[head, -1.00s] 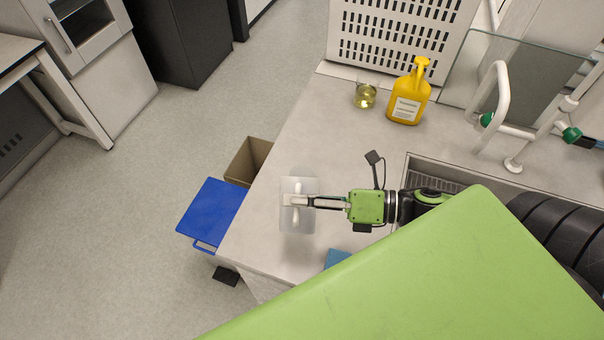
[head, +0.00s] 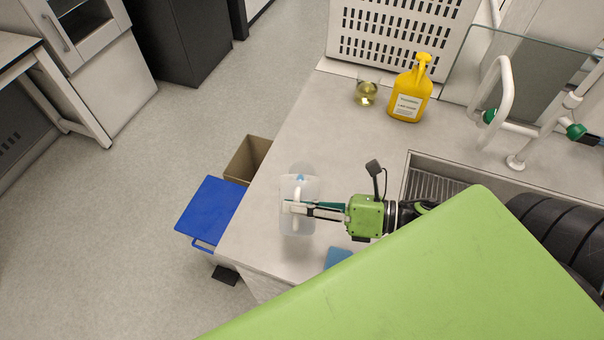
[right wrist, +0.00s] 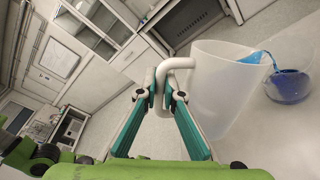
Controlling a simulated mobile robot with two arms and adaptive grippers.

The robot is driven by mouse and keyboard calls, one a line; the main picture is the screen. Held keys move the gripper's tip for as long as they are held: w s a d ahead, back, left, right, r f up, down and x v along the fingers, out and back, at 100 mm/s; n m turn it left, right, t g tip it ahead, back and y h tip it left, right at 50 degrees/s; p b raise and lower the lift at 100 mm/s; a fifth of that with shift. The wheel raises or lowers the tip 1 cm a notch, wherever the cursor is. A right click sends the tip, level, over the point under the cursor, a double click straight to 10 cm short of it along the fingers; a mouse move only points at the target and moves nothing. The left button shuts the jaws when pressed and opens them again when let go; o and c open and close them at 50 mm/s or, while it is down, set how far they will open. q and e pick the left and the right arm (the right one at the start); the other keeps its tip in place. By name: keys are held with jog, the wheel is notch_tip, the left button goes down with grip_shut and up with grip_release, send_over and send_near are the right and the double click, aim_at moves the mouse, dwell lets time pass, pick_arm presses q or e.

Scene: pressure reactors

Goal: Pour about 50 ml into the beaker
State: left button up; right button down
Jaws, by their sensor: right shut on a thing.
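My right gripper (head: 292,207) is shut on the handle of a translucent white jug (head: 297,229) above the near left part of the bench. In the right wrist view the gripper (right wrist: 165,95) closes on the handle, and the jug (right wrist: 218,90) is tilted to the right. Blue liquid (right wrist: 257,57) shows at its lip and runs down toward a clear round glass vessel, apparently the beaker (right wrist: 290,84), which holds blue liquid. In the head view the glass is faint and partly hidden beyond the jug; its exact level cannot be read. My left gripper is not in view.
A glass with yellow liquid (head: 366,93) and a yellow bottle (head: 410,95) stand farther back on the bench (head: 330,130). A sink (head: 433,184) lies to the right. A blue-lidded bin (head: 209,212) and a brown bin (head: 247,160) stand beside the bench's left edge.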

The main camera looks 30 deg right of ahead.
aim_at(295, 231)
jog(key=shift+s+a+f+n+b, duration=0.15)
jog(key=shift+s+f+n+b, duration=0.1)
jog(key=shift+f, duration=0.35)
jog(key=shift+s+a+f+n+b, duration=0.15)
jog(key=shift+s+f+n+b, duration=0.1)
jog(key=shift+f, duration=0.35)
jog(key=shift+s+a+r, duration=0.1)
jog(key=shift+s+r, duration=0.05)
jog(key=shift+r, duration=0.05)
jog(key=shift+s+a+f+n+b, duration=0.2)
jog(key=shift+s+f+n+b, duration=0.1)
jog(key=shift+f+n+b, duration=0.15)
jog(key=shift+s+a+f+n+b, duration=0.15)
jog(key=shift+s+f+n+b, duration=0.15)
jog(key=shift+f+b, duration=0.2)
jog(key=shift+s+a+t, duration=0.15)
jog(key=shift+s+t, duration=0.05)
jog(key=shift+t, duration=0.2)
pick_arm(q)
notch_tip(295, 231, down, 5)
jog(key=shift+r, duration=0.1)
pick_arm(e)
jog(key=shift+w, duration=0.1)
jog(key=shift+n, duration=0.25)
